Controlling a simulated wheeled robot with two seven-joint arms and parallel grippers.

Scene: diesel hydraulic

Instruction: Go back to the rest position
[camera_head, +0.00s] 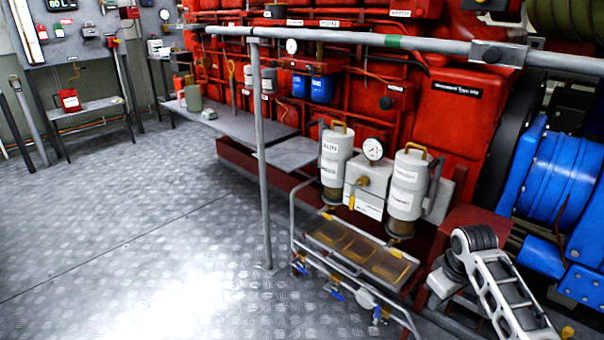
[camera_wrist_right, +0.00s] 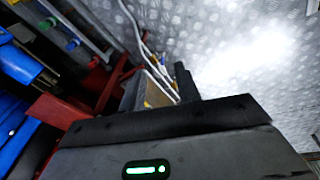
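My right arm (camera_head: 500,285) shows in the head view at the lower right, a pale link with dark joints in front of the red and blue machinery. Its gripper is outside that view. In the right wrist view the dark body of my right gripper (camera_wrist_right: 187,85) fills the bottom, with a lit green indicator. A dark finger sticks up from it; the finger spacing is unclear, and I see no object clearly held. My left arm and left gripper are in neither view.
A grey handrail (camera_head: 350,38) with a post (camera_head: 261,150) crosses in front of the red engine (camera_head: 455,105). Two labelled canisters (camera_head: 407,185) and a gauge (camera_head: 373,150) stand above a tray (camera_head: 345,243) with pipes. A blue drum (camera_head: 560,175) is at right. Floor (camera_head: 110,220) at left is clear.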

